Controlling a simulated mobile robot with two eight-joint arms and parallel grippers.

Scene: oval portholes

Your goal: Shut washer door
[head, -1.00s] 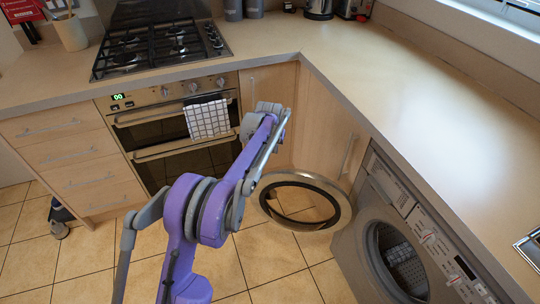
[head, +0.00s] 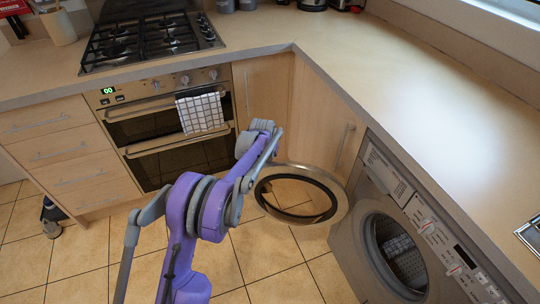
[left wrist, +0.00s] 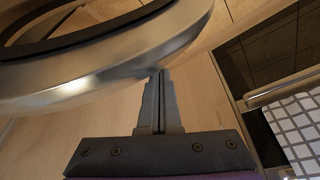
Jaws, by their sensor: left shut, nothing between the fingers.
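The grey washer (head: 348,247) stands at the right under the counter. Its round door (head: 312,170), a metal ring with a dark inner rim, is swung wide open to the left, and the drum opening (head: 402,256) shows. My left arm reaches up to the door's left side, with its wrist (head: 260,135) above and behind the ring; its fingertips are hidden in the head view. In the left wrist view my left gripper (left wrist: 159,76) is shut and empty, its tips close to the door's metal rim (left wrist: 120,70). I cannot tell whether they touch. My right gripper is not in view.
A wooden cupboard door (head: 322,120) is behind the washer door. The oven (head: 165,130) with a checked towel (head: 200,112) stands to the left. The counter (head: 400,90) overhangs the washer. The tiled floor (head: 270,250) in front is clear.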

